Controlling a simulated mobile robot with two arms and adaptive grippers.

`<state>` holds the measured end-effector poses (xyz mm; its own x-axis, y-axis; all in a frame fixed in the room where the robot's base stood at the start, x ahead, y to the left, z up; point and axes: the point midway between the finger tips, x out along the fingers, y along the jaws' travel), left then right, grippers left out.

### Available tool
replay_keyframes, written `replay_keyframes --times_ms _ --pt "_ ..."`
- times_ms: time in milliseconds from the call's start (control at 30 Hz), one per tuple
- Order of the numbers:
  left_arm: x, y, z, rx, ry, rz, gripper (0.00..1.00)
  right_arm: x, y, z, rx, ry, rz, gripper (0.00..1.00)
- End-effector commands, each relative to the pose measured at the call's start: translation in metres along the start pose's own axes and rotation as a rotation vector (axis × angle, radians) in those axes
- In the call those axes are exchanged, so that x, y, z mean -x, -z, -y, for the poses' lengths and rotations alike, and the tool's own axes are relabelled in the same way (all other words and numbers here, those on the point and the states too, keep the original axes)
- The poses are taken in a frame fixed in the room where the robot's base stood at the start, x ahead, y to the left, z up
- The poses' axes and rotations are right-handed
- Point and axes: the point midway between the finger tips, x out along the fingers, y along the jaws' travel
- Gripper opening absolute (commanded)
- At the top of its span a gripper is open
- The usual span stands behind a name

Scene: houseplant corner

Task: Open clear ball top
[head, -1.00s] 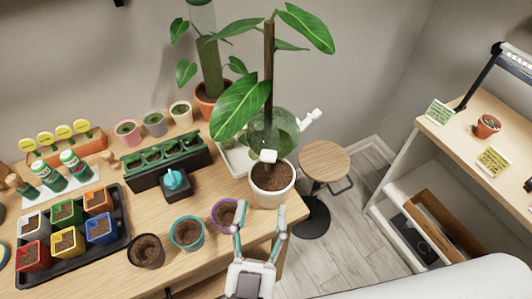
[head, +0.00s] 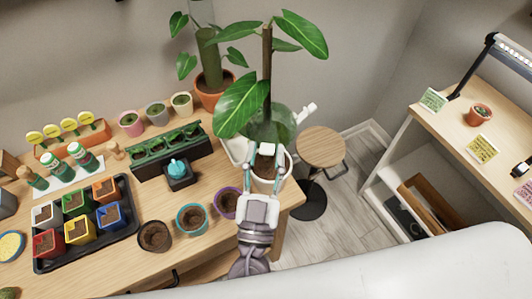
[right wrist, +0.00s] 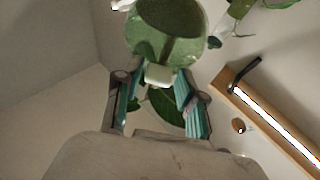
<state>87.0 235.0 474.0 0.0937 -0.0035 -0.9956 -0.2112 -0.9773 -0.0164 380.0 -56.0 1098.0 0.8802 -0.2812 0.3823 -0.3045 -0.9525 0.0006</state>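The clear ball (head: 285,122) is a see-through greenish sphere around the stem of the tall plant, above its white pot (head: 287,172). A white tab (head: 268,149) sticks out of its front and another white piece (head: 308,112) out of its right side. My right gripper (head: 266,153) is open, with its fingers on either side of the front tab. In the right wrist view the ball (right wrist: 168,45) is ahead and the tab (right wrist: 158,75) sits between the open fingertips, with gaps visible beside it. Any contact is unclear. My left gripper is not in view.
The wooden table carries a purple-rimmed pot (head: 228,204), a teal pot (head: 191,219), a black tray (head: 130,216) of coloured pots and a terracotta-potted plant (head: 212,92). A round stool (head: 321,146) stands right of the table. A shelf (head: 452,128) is farther right.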

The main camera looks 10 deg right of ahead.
Motion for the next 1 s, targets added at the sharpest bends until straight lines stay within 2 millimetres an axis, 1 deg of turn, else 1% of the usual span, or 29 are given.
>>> replay_keyframes --times_ms 33,167,200,467,667,867,1000 --pt "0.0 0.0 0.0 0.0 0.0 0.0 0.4 -0.001 0.0 -0.001 0.001 -0.005 0.0 0.24" --pt "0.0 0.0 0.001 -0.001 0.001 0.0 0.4 -0.001 0.0 -0.002 0.001 -0.006 0.0 0.03" --pt "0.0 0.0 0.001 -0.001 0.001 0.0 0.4 -0.001 0.0 -0.002 0.001 -0.005 -0.001 0.0" --pt "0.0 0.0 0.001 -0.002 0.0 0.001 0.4 -0.001 0.0 -0.002 0.002 -0.006 0.0 0.0" --pt "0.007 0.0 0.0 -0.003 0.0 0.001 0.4 -0.004 0.007 -0.002 0.02 0.002 0.03 0.0" --pt "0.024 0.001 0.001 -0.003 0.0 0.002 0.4 -0.011 0.021 -0.001 0.075 0.026 0.12 0.0" --pt "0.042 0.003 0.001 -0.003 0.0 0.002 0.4 -0.018 0.033 0.001 0.133 0.049 0.207 0.0"
